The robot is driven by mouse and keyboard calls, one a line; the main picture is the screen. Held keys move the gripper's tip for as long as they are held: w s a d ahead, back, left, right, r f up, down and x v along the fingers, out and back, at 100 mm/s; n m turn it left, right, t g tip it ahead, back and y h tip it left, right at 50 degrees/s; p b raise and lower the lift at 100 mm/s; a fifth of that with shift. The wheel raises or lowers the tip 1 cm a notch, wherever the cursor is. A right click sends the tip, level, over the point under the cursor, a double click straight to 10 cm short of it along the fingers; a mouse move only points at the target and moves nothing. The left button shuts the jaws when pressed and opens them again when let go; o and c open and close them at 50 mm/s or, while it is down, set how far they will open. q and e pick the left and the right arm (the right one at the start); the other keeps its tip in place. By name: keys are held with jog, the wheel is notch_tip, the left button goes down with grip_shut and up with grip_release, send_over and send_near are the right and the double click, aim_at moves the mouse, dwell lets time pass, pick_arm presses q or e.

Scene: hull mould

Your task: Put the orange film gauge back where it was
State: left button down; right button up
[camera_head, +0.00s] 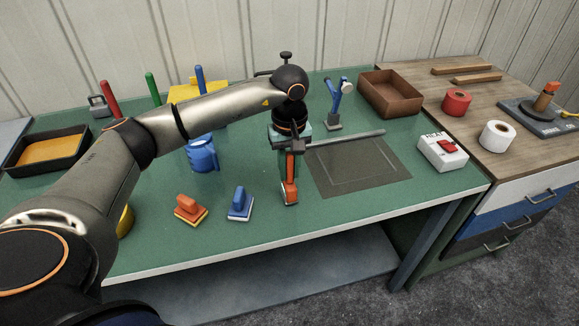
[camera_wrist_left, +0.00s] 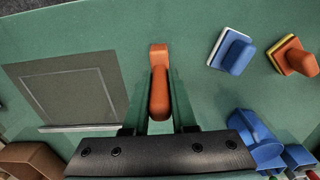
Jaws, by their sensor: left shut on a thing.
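The orange film gauge (camera_head: 290,192) is a slim orange piece with a rounded end, low over the green bench near its front edge. My left gripper (camera_head: 289,170) points down and is shut on it. In the left wrist view the gauge (camera_wrist_left: 159,82) lies between the two fingers (camera_wrist_left: 160,95), its far end sticking out past the tips. I cannot tell whether it touches the bench. My right gripper is not in view.
An orange block (camera_head: 188,208) and a blue block (camera_head: 240,204) sit left of the gauge, with a blue jug (camera_head: 203,155) behind. A dark grey mat (camera_head: 360,168) lies to the right. Further right stand a white switch box (camera_head: 440,153) and a brown tray (camera_head: 390,98).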

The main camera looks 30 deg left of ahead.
pick_arm(q)
jog(key=shift+f, duration=0.3)
jog(key=c, duration=0.7)
grip_release()
jog(key=shift+r, duration=0.1)
